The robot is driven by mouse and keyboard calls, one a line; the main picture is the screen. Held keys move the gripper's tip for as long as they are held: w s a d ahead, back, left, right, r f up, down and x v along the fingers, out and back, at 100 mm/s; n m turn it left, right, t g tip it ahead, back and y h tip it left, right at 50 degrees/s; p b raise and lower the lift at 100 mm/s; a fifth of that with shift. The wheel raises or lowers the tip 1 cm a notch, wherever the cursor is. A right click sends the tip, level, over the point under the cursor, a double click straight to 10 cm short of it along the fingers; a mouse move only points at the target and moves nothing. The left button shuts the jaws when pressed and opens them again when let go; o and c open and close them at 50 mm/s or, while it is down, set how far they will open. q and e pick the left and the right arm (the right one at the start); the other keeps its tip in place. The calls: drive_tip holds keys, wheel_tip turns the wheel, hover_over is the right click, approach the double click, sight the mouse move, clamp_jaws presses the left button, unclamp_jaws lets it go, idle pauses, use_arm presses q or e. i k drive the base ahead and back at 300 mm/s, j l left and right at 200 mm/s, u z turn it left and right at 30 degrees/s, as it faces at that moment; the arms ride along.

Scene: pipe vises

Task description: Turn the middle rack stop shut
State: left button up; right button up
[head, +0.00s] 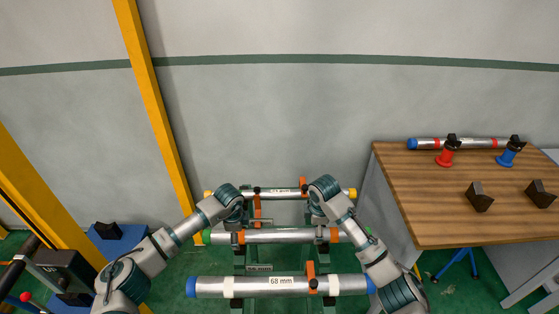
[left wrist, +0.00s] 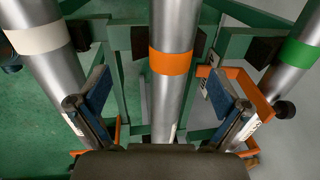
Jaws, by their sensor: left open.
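The middle pipe (head: 280,236) lies on the rack, a grey tube with orange bands. An orange stop (head: 257,208) stands just behind it, near my left gripper (head: 256,222). In the left wrist view an orange bracket (left wrist: 249,92) with a black knob lies beside the right finger; whether they touch is unclear. My left gripper (left wrist: 155,110) is open, its blue fingers apart on either side of the middle pipe (left wrist: 172,90), with nothing held. My right gripper (head: 320,222) is over the right part of the rack, and its fingers are too small to read.
The front pipe (head: 245,286) has blue ends and its own orange stop (head: 311,272). The back pipe (head: 285,194) has yellow ends and another stop (head: 302,184). A wooden table (head: 430,215) with red and blue stands is at right. A yellow post (head: 155,100) rises at left.

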sight(257, 208)
drive_tip(key=k+l, duration=0.15)
drive_tip(key=k, duration=0.35)
drive_tip(key=k+l, duration=0.15)
drive_tip(key=k, duration=0.35)
